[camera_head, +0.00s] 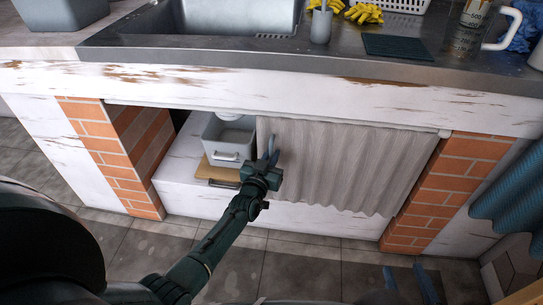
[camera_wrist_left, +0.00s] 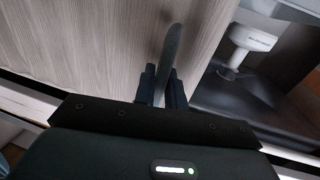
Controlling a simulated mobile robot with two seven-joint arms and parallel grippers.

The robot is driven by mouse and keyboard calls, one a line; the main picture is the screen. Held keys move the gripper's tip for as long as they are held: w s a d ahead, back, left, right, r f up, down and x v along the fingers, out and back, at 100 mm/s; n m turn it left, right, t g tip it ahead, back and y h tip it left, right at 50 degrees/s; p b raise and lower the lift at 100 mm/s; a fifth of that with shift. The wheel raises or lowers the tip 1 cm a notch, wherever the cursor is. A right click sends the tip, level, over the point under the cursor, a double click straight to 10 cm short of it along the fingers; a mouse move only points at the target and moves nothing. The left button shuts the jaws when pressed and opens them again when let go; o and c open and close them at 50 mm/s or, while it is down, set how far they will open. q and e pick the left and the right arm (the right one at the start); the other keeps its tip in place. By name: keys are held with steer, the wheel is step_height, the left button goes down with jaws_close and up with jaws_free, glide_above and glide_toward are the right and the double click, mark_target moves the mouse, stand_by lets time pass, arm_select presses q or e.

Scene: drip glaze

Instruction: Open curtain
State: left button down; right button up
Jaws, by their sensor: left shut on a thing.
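The grey-beige pleated curtain (camera_head: 345,160) hangs under the counter in the head view. It covers the middle and right of the opening, and the left part is uncovered. My left gripper (camera_head: 270,150) is at the curtain's left edge, shut on it. In the left wrist view the curtain (camera_wrist_left: 100,45) fills the left side, and the gripper (camera_wrist_left: 166,80) is at its edge. The exact grip on the cloth is partly hidden by the fingers. My right gripper (camera_head: 408,283) shows only blue fingertips low at the right, apart, with nothing seen between them.
A grey bin (camera_head: 229,138) and a wooden board (camera_head: 216,173) are in the uncovered part. Brick pillars (camera_head: 120,155) (camera_head: 440,190) flank the opening. The sink (camera_head: 240,18) and yellow gloves (camera_head: 362,13) are above. A blue cloth (camera_head: 510,200) hangs at the right.

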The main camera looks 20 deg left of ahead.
arm_select(q)
steer(key=shift+d+f, duration=0.1)
steer(key=shift+d, duration=0.15)
arm_select(e)
steer(key=shift+d, duration=0.15)
arm_select(q)
steer(key=c, duration=1.8)
jaws_free()
steer(key=shift+c, duration=0.2)
